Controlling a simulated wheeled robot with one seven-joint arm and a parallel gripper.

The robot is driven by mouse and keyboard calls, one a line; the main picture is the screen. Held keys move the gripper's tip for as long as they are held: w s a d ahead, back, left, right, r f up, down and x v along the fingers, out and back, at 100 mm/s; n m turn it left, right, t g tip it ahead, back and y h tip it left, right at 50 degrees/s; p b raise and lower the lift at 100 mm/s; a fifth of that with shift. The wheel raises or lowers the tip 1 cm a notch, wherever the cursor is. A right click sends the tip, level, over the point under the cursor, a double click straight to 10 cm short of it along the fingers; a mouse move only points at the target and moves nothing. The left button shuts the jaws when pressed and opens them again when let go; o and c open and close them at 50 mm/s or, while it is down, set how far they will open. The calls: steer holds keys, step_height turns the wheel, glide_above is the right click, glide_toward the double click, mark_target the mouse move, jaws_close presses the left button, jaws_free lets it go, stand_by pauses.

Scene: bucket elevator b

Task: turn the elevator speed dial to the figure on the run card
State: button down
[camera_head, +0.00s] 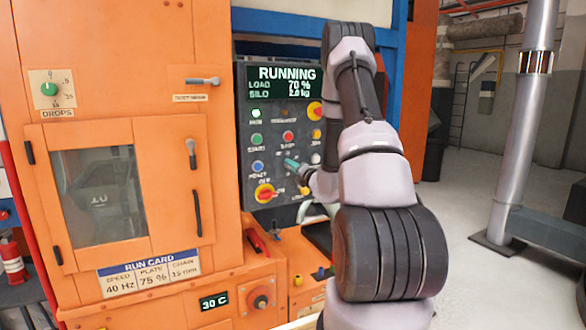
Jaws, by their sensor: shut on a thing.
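The run card (149,273) is fixed below the window of the orange cabinet. It reads SPEED 40 Hz and PLATE 75 %; its CHAIN figure is too small to read surely. The panel's display (287,82) shows RUNNING, LOAD 70 % and SILO 2.0 kg.
A similar switch (315,108) sits higher. A green drops dial (49,89) is on the cabinet at left. A metal post (522,120) stands right; open floor lies before it.

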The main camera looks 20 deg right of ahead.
steer(key=shift+m, duration=0.5)
steer(key=shift+c, duration=2.3)
jaws_free()
steer(key=shift+s, duration=0.1)
steer(key=s, duration=1)
steer(key=shift+s+d+f, duration=0.3)
steer(key=shift+f, duration=0.05)
